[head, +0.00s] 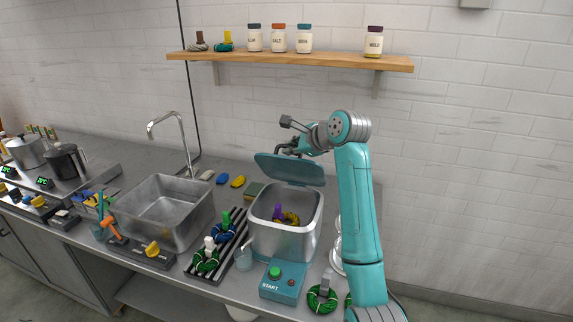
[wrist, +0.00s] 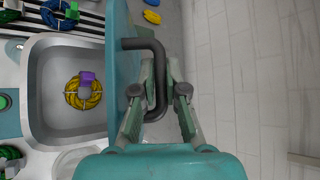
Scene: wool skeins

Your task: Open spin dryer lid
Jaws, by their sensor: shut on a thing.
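The spin dryer (head: 283,241) is a silver square tub with a teal START base, standing on the counter. Its teal lid (head: 289,169) is raised and tilted at the back of the tub, with the opening showing. In the wrist view the lid (wrist: 120,60) is seen nearly edge-on, with a dark bent handle (wrist: 157,55) on its outer side. My gripper (wrist: 162,88) is shut on this handle; in the head view my gripper (head: 291,147) is small and partly hidden by the handle. Inside the tub lies a yellow wool skein with a purple tag (wrist: 84,91).
A metal sink (head: 165,210) with a tap is left of the dryer. A striped rack (head: 232,232) holds blue and green skeins. A green skein (head: 322,299) lies front right of the dryer. A wooden shelf (head: 340,62) with jars hangs above; the tiled wall is behind.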

